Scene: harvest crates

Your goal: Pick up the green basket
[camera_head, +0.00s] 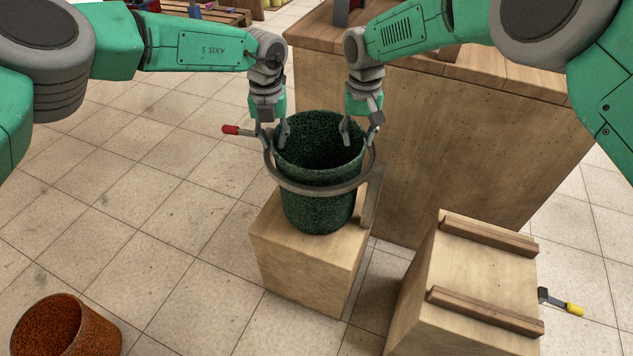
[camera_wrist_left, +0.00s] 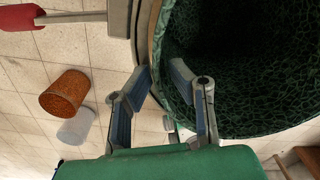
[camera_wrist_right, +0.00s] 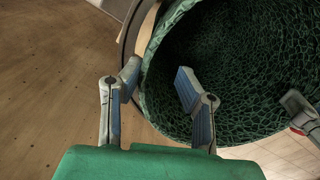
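The green basket (camera_head: 318,208) stands upright and open-topped on a wooden block (camera_head: 305,262), with a grey ring (camera_head: 322,190) around its upper part. My left gripper (camera_head: 273,142) is at the left of its rim. In the left wrist view, the open left fingers (camera_wrist_left: 165,90) straddle the basket's rim (camera_wrist_left: 172,100), one outside and one inside. My right gripper (camera_head: 359,136) is at the right of the rim. In the right wrist view, its open fingers (camera_wrist_right: 157,82) also lie on both sides of the rim (camera_wrist_right: 150,100). The basket's bottom inside is dark.
A red-handled lever (camera_head: 231,130) sticks out left of the ring. A large wooden counter (camera_head: 480,150) stands close behind and right. A wooden crate (camera_head: 480,260) with a yellow-handled lever (camera_head: 574,309) is front right. A rusty-brown basket (camera_head: 95,335) is front left; the left floor is mostly clear.

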